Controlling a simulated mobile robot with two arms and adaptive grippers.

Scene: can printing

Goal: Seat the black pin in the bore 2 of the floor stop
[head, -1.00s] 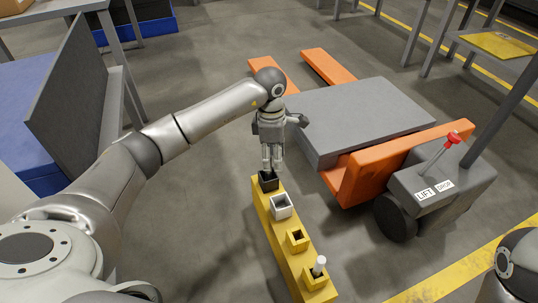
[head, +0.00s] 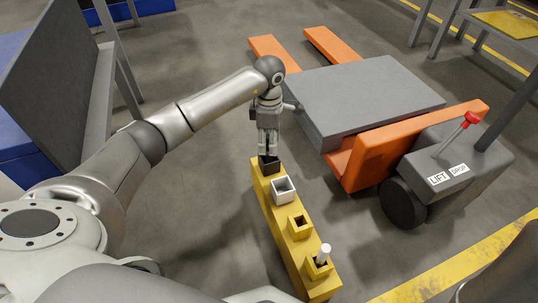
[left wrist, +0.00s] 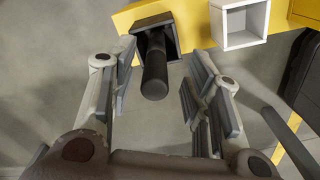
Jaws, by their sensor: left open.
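The floor stop (head: 282,240) is a long yellow block with a row of square bores. The black pin (left wrist: 155,76) stands in the black-rimmed socket (head: 269,164) at its far end, its free end pointing toward the left wrist camera. How deep it sits cannot be told. My left gripper (head: 268,150) is over this socket. In the left wrist view its fingers (left wrist: 154,88) are open, one on each side of the pin, with gaps showing. In the head view the fingers hide the pin. No bore numbers are readable. My right gripper is out of view.
A white-rimmed socket (head: 284,190) and a yellow socket (head: 299,227) follow along the stop. A white pin (head: 324,252) stands in the nearest yellow socket. An orange pallet truck (head: 375,158) with a grey load (head: 370,95) stands close on the right.

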